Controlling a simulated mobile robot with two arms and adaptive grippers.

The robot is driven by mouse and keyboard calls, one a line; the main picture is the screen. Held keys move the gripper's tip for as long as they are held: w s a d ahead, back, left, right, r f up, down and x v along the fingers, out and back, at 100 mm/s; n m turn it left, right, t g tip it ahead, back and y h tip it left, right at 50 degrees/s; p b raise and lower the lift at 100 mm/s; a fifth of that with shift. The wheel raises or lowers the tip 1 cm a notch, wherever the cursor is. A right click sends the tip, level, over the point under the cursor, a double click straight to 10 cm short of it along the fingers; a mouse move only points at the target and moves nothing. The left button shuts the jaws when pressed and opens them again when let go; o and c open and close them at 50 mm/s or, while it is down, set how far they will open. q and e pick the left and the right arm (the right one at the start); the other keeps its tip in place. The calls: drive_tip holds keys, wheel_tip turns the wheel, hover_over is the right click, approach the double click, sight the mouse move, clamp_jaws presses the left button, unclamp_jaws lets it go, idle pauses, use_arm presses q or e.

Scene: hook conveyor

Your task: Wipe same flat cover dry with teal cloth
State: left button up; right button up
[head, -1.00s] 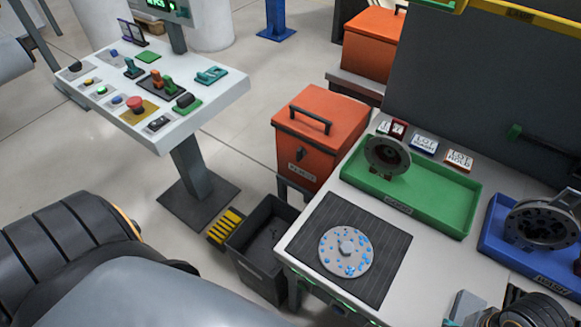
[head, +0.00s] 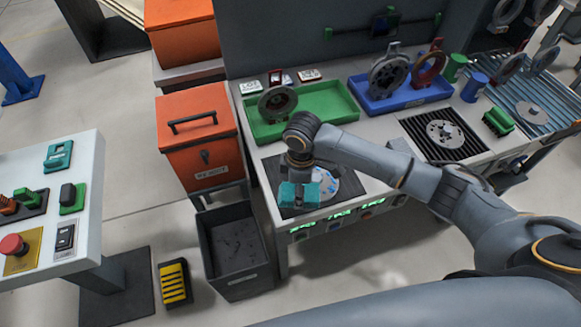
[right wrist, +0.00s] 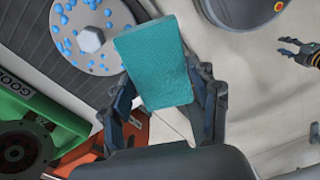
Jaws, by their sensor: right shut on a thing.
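The flat cover (head: 327,187) is a grey disc with blue drops on it, lying on a dark ribbed mat (head: 276,172). In the right wrist view the cover (right wrist: 112,22) shows a hex boss and many blue drops. My right gripper (head: 299,188) is shut on the teal cloth (head: 311,196), at the left edge of the cover. In the right wrist view the cloth (right wrist: 157,62) overlaps the cover's edge in the picture; I cannot tell whether they touch. My left gripper (right wrist: 297,48) shows at the right of that view, fingers apart and empty.
A green tray (head: 340,117) and a blue tray (head: 436,97) with round parts stand behind the mat. An orange bin (head: 190,140), a dark open bin (head: 240,285) and a control panel (head: 88,165) are at the left. A slotted plate (head: 417,120) lies right.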

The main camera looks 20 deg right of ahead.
sight(294, 186)
drive_tip(key=w+n, duration=0.1)
drive_tip(key=w+r+n, duration=0.1)
drive_tip(key=w+n, duration=0.1)
drive_tip(key=shift+w+r+p, duration=0.1)
drive_tip(key=shift+w+p, duration=0.05)
drive_tip(key=shift+p, duration=0.25)
drive_tip(key=shift+n, duration=0.6)
drive_tip(key=f+b, duration=0.3)
drive_tip(key=b, duration=0.1)
drive_tip(key=w+f+b, duration=0.1)
drive_tip(key=f+b, duration=0.1)
drive_tip(key=shift+f+b, duration=0.35)
drive_tip(key=shift+f, duration=0.2)
use_arm(q)
wheel_tip(294, 186, down, 6)
drive_tip(key=shift+s+a+r, duration=0.1)
drive_tip(key=shift+b, duration=0.3)
use_arm(e)
drive_tip(key=shift+f, duration=0.35)
